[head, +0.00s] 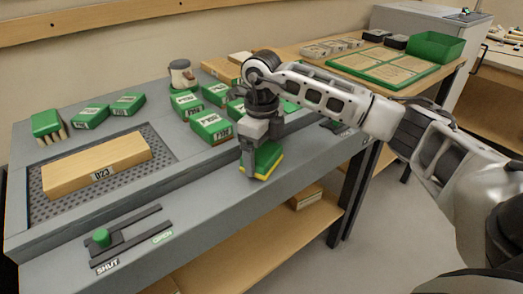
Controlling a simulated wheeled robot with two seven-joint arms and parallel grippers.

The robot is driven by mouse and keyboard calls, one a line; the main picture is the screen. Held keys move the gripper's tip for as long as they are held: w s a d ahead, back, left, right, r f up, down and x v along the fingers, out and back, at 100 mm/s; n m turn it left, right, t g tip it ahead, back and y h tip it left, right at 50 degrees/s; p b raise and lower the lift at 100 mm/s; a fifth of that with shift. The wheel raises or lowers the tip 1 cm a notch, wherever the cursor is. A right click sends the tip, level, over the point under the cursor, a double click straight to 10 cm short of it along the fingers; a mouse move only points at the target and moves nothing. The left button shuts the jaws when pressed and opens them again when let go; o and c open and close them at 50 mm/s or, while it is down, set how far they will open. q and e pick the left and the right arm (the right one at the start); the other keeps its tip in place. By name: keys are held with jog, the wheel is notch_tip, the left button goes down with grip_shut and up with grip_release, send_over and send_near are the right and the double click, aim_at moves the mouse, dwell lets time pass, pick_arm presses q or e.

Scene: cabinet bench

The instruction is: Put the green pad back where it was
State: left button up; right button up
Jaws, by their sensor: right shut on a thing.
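The green pad (268,156), green on top with a yellow lower layer, is in my right gripper (252,160) near the front edge of the grey bench. The right gripper is shut on the pad and points down. I cannot tell whether the pad touches the bench top. The arm and gripper hide part of the pad and some green boxes behind. My left gripper is not in view.
Several green-topped boxes (211,125) stand behind the gripper. A wooden block (98,166) lies on a perforated recessed plate (165,157). A green-topped brush (46,124) stands at left. A green slider knob (101,237) sits near the SHUT label. A green tray (436,46) is at back right.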

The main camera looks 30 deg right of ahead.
aim_at(262, 151)
jog(key=o, duration=0.7)
jog(key=shift+f, duration=0.1)
jog(key=shift+r, duration=0.2)
notch_tip(262, 151, up, 12)
jog(key=shift+f, duration=0.1)
jog(key=shift+s, duration=0.1)
